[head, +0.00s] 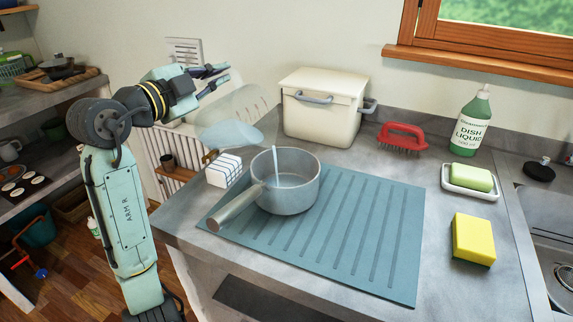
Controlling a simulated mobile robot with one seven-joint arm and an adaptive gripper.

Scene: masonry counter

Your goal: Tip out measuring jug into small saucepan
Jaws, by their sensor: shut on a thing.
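The measuring jug (245,104) is clear, with faint markings on its side. It is tilted in the air above and left of the small saucepan, with pale bluish liquid pooled along its low side. My gripper (217,80) is shut on the jug at its upper left; the exact grip is hard to see against the clear wall. The small saucepan (304,193) is grey metal and stands upright on a blue ribbed mat (365,240), its handle pointing to the lower left. A thin pale stream runs from near the jug's low edge into the pan, where some liquid shows.
A white gridded block (223,170) stands left of the pan. Behind are a cream lidded bin (322,112), a red brush (402,137) and a dish liquid bottle (470,122). A green soap on a dish (469,192) and a yellow sponge (473,239) lie right, beside the sink (545,235).

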